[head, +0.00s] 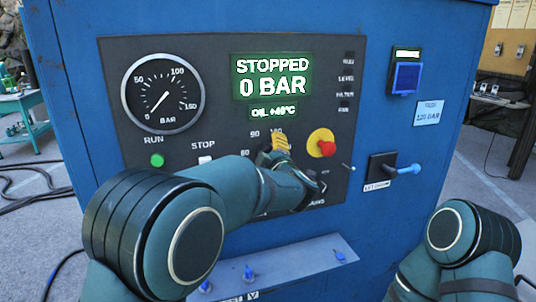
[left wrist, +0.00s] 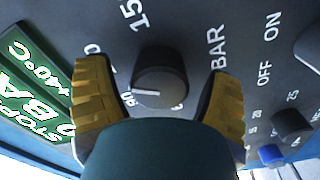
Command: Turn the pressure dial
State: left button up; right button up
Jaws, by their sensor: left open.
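The pressure dial (left wrist: 160,78) is a dark round knob with a white pointer line, seen in the left wrist view. Its pointer faces left in that picture, close to a 90 mark. My left gripper (left wrist: 160,88) is open, with one yellow-padded finger on each side of the knob and a gap showing on both sides. In the head view my left gripper (head: 282,143) is at the panel and its arm hides the dial. My right arm shows at the lower right, but its gripper is out of view.
The display (head: 270,80) reads STOPPED, 0 BAR. The gauge (head: 162,94) needle points to the low end. A red-and-yellow stop button (head: 322,143) and a switch with a blue handle (head: 385,170) lie to the right. A card (head: 428,113) reads 120 BAR. A ledge (head: 285,262) juts out below.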

pick_arm(q)
jog(key=v, duration=1.2)
jog(key=s+a+f+m+g+h, duration=0.1)
jog(key=a+f+m+g+h, duration=0.1)
jog(key=f, duration=0.8)
jog(key=s+a+f+m+g+h, duration=0.1)
jog(key=a+f+m, duration=0.3)
jog(key=f, duration=0.6)
jog(key=s+a+f+m+g+h, duration=0.1)
jog(key=a+f+m+g+h, duration=0.2)
jog(key=f, duration=0.7)
jog(key=shift+a+f+m+g, duration=0.3)
jog(key=shift+a+f, duration=0.1)
jog(key=shift+a, duration=0.05)
jog(key=s+a+f+m+g+h, duration=0.1)
jog(key=s+a+f+m+g, duration=0.1)
jog(key=s+f+g, duration=0.2)
jog(key=s+a+f+m+g+h, duration=0.1)
jog(key=s+f+g, duration=0.3)
jog(key=s+f, duration=0.7)
jog(key=s+m+h, duration=0.1)
jog(key=s, duration=0.6)
jog(key=shift+s+a+g, duration=0.25)
jog(key=shift+a+g, duration=0.15)
